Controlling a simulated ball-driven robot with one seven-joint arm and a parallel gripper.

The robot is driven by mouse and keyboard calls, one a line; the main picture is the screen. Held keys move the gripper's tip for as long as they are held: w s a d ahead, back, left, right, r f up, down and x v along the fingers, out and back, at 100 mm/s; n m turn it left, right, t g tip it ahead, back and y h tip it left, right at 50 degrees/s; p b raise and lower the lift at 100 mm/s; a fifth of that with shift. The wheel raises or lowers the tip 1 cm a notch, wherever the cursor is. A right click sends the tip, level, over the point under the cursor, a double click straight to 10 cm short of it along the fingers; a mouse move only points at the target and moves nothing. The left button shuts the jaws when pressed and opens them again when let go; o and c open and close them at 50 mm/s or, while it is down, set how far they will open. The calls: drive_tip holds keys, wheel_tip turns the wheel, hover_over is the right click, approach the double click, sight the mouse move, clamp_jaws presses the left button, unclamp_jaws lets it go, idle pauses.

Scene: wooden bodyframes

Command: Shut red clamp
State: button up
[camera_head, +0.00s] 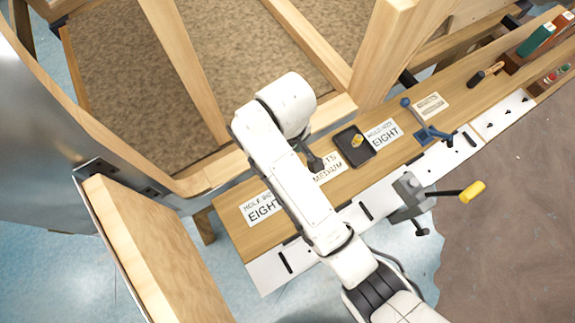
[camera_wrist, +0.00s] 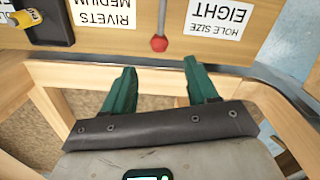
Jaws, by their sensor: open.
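In the wrist view, a red ball knob (camera_wrist: 159,43) on a thin grey rod sits at the bench edge, between two printed cards. It looks like the handle end of the red clamp; the clamp's body is out of that view. My gripper (camera_wrist: 159,68) has two green fingers spread wide and empty. The knob shows between and just beyond the fingertips; contact is not visible. In the head view, my white arm reaches over the bench and covers that stretch, so neither the red knob nor my fingers can be made out.
A wooden bench (camera_head: 235,212) carries cards and a black tray (camera_head: 353,146). A blue-handled clamp (camera_head: 428,130) and a grey clamp with a yellow handle (camera_head: 407,199) stand to the right. Wooden frame beams (camera_head: 185,75) lie close behind; another beam (camera_head: 150,240) stands at left.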

wheel_tip(320, 180, down, 9)
drive_tip(key=shift+f, duration=0.1)
idle(0.3)
clamp_jaws()
idle(0.5)
drive_tip(key=shift+d, duration=0.1)
